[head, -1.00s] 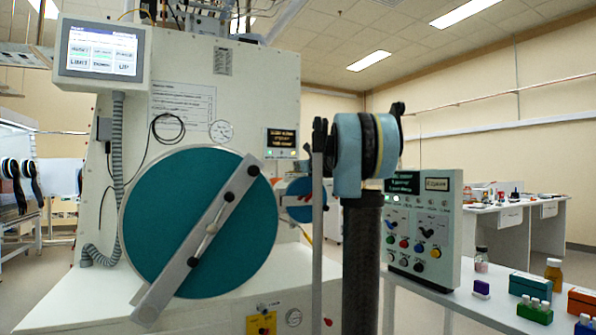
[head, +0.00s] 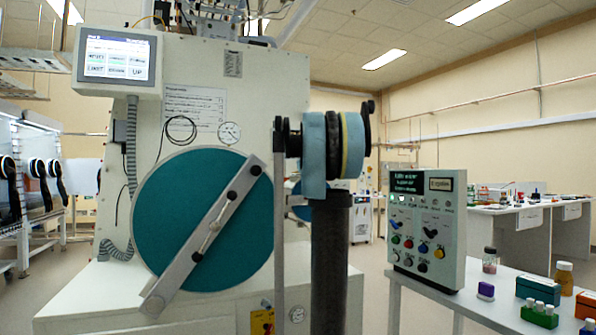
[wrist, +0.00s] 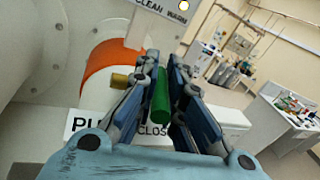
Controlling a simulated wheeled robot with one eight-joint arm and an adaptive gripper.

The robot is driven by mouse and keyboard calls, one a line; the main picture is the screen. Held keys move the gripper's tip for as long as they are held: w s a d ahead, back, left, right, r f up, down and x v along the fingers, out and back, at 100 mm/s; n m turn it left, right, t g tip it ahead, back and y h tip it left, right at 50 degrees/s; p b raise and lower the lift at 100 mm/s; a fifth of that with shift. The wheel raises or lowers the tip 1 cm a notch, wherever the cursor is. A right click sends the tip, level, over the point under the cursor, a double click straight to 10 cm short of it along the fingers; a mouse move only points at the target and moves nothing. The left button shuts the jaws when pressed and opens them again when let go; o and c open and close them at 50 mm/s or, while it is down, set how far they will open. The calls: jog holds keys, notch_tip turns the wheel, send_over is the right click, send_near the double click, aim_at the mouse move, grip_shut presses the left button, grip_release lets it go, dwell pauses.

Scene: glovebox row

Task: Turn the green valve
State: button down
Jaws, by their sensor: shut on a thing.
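The green valve (wrist: 160,98) shows in the wrist view as an upright green bar handle. My gripper (wrist: 164,76) has one dark-blue finger on each side of it and is shut on it. The fingers and the gripper body hide part of the handle's mount. In the head view, my arm stands in front of the glovebox, and neither the gripper nor the valve can be made out there.
In the wrist view, a brass knob (wrist: 120,81) and an orange band (wrist: 99,68) lie just left of the fingers. The head view shows a large teal door (head: 180,240) with a grey bar, a control box (head: 424,230), and a bench with bottles (head: 563,278).

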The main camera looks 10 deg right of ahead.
jog(key=shift+a, duration=0.1)
jog(key=c, duration=1.6)
grip_release()
jog(key=shift+c, duration=0.2)
jog(key=shift+s, duration=0.15)
jog(key=s+a, duration=0.1)
jog(key=s, duration=1)
jog(key=shift+s+a, duration=0.15)
jog(key=shift+s, duration=0.1)
